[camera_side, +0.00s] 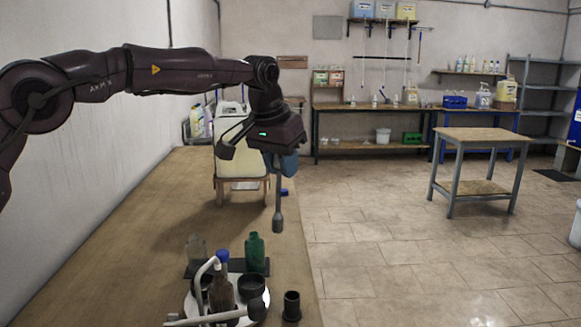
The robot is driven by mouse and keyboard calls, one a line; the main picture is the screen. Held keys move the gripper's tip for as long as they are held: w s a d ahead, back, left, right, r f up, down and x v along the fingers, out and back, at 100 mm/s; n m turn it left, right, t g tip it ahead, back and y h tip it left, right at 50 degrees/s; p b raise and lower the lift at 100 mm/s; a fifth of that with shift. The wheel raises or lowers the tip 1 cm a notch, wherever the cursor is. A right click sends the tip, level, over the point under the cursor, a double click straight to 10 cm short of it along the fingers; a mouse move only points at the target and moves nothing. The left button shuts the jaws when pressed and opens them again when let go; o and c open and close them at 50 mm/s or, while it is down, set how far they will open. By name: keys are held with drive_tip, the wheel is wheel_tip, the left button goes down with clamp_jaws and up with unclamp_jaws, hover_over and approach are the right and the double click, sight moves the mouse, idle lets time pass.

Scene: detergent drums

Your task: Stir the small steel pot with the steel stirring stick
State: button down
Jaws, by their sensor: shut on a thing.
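My gripper (281,160) is in the air above the right edge of the long wooden table, pointing down. It is shut on the grey stirring stick (278,198), which hangs upright with its thicker end lowest, clear of the table. The small steel pot is hard to single out. A dark round pot-like vessel (252,284) sits on a white round tray (278,301), below and nearer the camera than the stick. A black cup (292,306) stands just right of the tray.
A brown bottle with a blue cap (221,288) and a pale bent pipe (197,281) crowd the tray. A large pale canister (237,150) is behind my gripper. The table's left middle is clear.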

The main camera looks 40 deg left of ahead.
drive_tip(key=s+f+m+g+h, duration=0.15)
drive_tip(key=s+m, duration=0.35)
drive_tip(key=s, duration=2.3)
drive_tip(key=s+a+x, duration=0.1)
drive_tip(key=x, duration=0.9)
drive_tip(key=s+a+f+x, duration=0.1)
drive_tip(key=s+x, duration=0.1)
drive_tip(key=x, duration=0.8)
drive_tip(key=shift+s+d+g, duration=0.3)
drive_tip(key=shift+s+g, duration=0.05)
drive_tip(key=shift+s, duration=0.35)
drive_tip(key=shift+y, duration=0.25)
